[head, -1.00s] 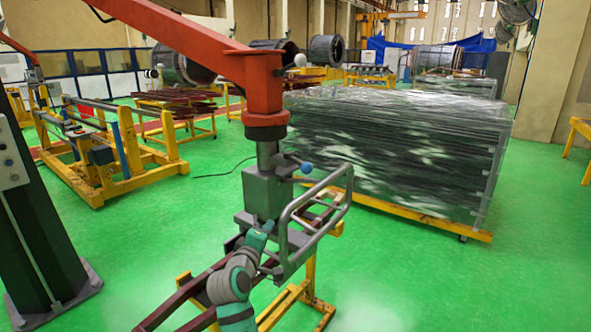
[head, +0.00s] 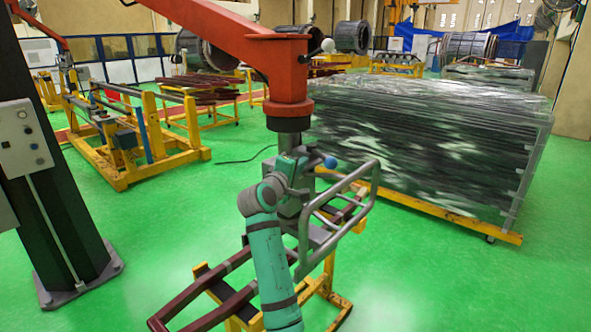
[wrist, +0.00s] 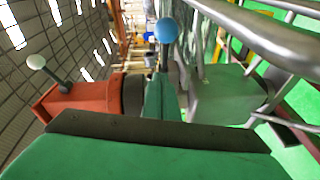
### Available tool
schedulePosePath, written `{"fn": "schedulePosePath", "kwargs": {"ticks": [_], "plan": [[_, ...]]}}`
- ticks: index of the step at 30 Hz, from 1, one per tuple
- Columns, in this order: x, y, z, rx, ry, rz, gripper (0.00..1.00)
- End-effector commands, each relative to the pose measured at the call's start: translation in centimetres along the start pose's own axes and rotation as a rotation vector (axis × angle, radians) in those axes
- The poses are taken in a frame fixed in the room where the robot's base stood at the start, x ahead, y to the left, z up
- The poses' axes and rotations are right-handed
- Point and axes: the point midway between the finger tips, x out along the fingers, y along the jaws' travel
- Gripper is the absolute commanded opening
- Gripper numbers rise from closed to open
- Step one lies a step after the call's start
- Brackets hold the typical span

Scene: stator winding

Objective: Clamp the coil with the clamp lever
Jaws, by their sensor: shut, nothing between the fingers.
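The clamp lever shows its blue ball knob (head: 330,162) on the right of the grey lifting head (head: 295,205), under the red boom. In the wrist view the blue knob (wrist: 166,30) stands just beyond my fingers. My gripper (head: 290,165) is shut and empty, at about the knob's height and a little to its left. In the wrist view my gripper (wrist: 160,98) points at the lever's stem; I cannot tell whether they touch. The dark red coil (head: 232,300) lies below on a yellow stand, partly hidden by my arm. Its clamped part is hidden.
A grey tubular handle frame (head: 345,205) juts right of the head. The red boom (head: 290,85) carries a white ball knob (head: 327,45). A wrapped stack (head: 430,150) stands at the back right and a control column (head: 55,200) at the left.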

Motion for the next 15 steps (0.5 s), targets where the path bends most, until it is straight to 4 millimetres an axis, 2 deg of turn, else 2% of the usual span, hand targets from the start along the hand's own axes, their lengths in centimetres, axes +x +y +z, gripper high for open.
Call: {"fn": "schedulePosePath", "kwargs": {"ticks": [6,15], "plan": [[2.9,0.0,-0.1,0.000,0.001,-0.001,0.00],[3.6,-0.1,3.1,0.002,0.003,-0.001,0.00]]}}
